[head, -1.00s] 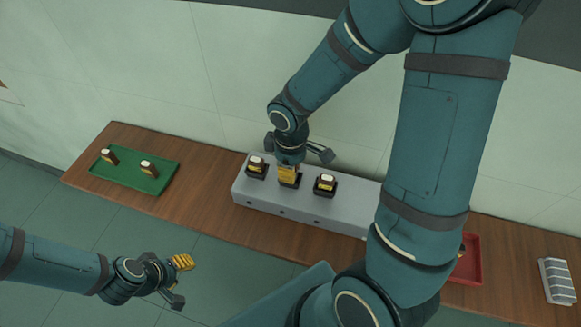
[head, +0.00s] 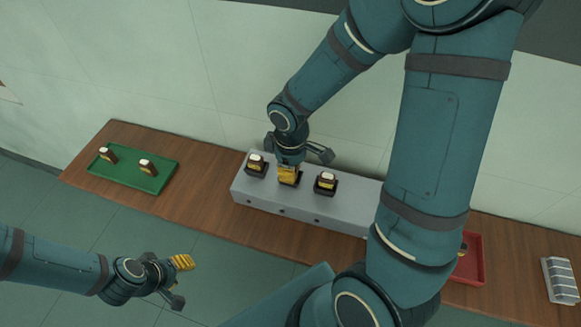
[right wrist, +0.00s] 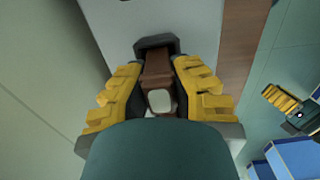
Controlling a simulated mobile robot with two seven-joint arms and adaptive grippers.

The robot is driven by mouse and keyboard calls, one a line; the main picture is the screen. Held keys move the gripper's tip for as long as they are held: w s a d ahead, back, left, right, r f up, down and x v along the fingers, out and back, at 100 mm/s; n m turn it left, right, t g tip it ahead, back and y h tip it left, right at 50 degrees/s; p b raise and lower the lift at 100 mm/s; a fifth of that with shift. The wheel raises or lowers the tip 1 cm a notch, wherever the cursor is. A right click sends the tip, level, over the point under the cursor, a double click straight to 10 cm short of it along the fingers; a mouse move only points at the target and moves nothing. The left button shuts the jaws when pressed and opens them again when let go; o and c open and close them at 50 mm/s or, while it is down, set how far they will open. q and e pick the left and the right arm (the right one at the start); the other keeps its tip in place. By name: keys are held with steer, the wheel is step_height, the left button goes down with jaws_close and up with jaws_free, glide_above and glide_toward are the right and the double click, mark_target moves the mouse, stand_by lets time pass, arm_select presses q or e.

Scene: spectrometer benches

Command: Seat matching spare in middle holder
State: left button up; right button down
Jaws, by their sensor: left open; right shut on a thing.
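The grey bench unit (head: 330,206) carries three black holders in a row. My right gripper (head: 288,174) is over the middle holder (head: 289,183). In the right wrist view its yellow fingers (right wrist: 158,95) are shut on a brown piece with a pale top (right wrist: 157,80), at the dark holder (right wrist: 155,43); whether it is fully seated I cannot tell. Brown pieces with pale tops stand in the left holder (head: 256,164) and the right holder (head: 326,182). Two similar spares, one left (head: 108,155) and one right (head: 147,167), stand on the green tray (head: 160,184). My left gripper (head: 180,279) is open and empty, off the bench front.
The wooden bench (head: 210,209) runs along the wall. A red tray (head: 474,262), partly hidden by my right arm, holds a brown thing. A grey ribbed block (head: 559,280) is at the far right. Bare wood lies between the green tray and the grey unit.

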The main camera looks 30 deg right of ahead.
steer(key=shift+f+b, duration=0.35)
steer(key=shift+f, duration=0.1)
steer(key=c, duration=1.3)
jaws_free()
step_height(320, 180, up, 6)
steer(key=p, duration=0.4)
steer(key=shift+f+p, duration=0.1)
steer(key=shift+p, duration=0.25)
steer(key=shift+r+p, duration=1)
steer(key=shift+r, duration=1.65)
